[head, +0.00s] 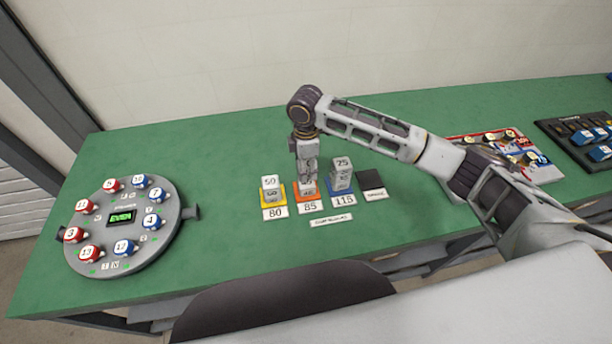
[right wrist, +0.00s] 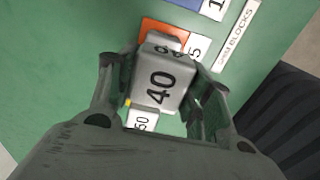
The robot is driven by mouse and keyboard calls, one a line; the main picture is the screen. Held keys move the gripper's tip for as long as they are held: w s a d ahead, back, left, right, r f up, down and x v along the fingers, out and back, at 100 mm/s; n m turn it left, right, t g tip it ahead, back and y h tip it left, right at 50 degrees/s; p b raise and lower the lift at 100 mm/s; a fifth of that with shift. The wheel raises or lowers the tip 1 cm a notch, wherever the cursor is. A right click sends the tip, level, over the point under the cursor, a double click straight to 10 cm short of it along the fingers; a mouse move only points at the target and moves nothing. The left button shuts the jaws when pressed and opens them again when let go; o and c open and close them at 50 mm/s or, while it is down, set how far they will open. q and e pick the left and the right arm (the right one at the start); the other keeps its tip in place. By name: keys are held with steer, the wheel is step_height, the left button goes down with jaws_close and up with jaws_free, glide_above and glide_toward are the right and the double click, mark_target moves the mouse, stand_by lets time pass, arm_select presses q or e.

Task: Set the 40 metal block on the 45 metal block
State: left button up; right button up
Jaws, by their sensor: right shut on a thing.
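My right gripper (head: 306,160) points down above the orange pad marked 85. It is shut on the 40 metal block (right wrist: 158,88), whose number shows large in the right wrist view, between the two fingers. In the head view, grey metal (head: 307,186) shows under the gripper, over the orange pad (head: 297,195). The number of the lower block there is too small to read, so I cannot tell whether it is the 45 block or whether the held block touches it. My left gripper is not in view.
A 50 block (head: 270,182) tops the yellow pad to the left. A 75 block (head: 342,163) tops the blue pad to the right, close to the gripper. A dark empty pad (head: 371,180) lies further right. A round button panel (head: 124,228) stands left on the green table.

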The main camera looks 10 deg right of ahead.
steer(key=shift+f, duration=2.4)
steer(key=shift+f, duration=0.1)
steer(key=o, duration=1.2)
steer(key=shift+o, duration=0.2)
steer(key=shift+r+b, duration=0.3)
steer(key=shift+r, duration=5.8)
steer(key=shift+s+f, duration=0.1)
